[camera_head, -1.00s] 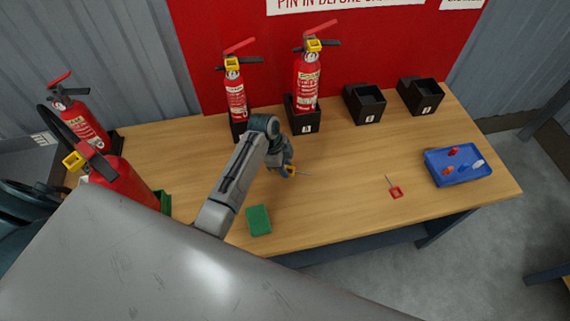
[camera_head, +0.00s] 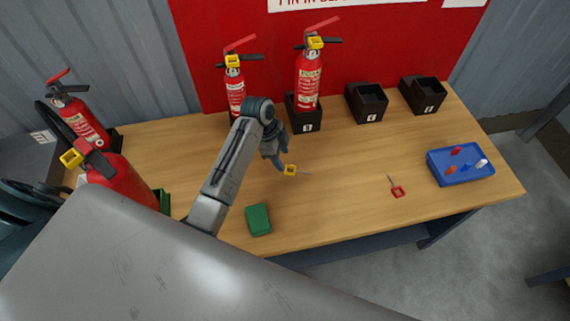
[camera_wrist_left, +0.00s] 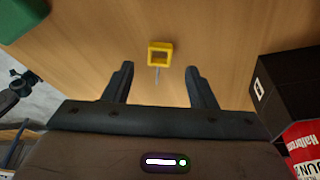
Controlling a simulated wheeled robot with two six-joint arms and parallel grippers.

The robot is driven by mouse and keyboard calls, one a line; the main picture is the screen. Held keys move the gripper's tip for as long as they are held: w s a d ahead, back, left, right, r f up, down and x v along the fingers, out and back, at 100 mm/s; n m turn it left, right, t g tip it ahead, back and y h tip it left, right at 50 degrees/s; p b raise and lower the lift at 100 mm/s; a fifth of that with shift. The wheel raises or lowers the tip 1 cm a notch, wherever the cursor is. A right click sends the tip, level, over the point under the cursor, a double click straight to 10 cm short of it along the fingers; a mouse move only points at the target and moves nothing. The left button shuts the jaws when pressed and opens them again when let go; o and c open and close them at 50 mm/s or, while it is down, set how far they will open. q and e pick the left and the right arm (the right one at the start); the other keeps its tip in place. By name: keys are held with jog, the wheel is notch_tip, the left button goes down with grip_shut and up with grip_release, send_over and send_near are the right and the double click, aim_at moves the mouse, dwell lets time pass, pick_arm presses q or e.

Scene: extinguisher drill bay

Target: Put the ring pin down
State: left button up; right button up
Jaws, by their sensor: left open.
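The ring pin with a yellow square ring (camera_head: 290,170) lies on the wooden table (camera_head: 340,215), its thin shaft pointing right in the head view. My left gripper (camera_head: 279,162) is open just beside it, above the table. In the left wrist view the yellow ring (camera_wrist_left: 160,53) shows just beyond the open fingertips of my left gripper (camera_wrist_left: 158,68), apart from both fingers, with the shaft reaching back between them. A second pin with a red ring (camera_head: 398,191) lies farther right. My right gripper is not in view.
A blue tray (camera_head: 462,180) with small coloured pieces stands at right. A green block (camera_head: 258,219) lies near the front edge. The table between ring pin and red pin is clear.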

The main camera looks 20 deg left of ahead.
pick_arm(q)
jog(key=b+v, duration=0.1)
jog(key=v, duration=0.6)
dwell(0.3)
jog(key=shift+d, duration=0.1)
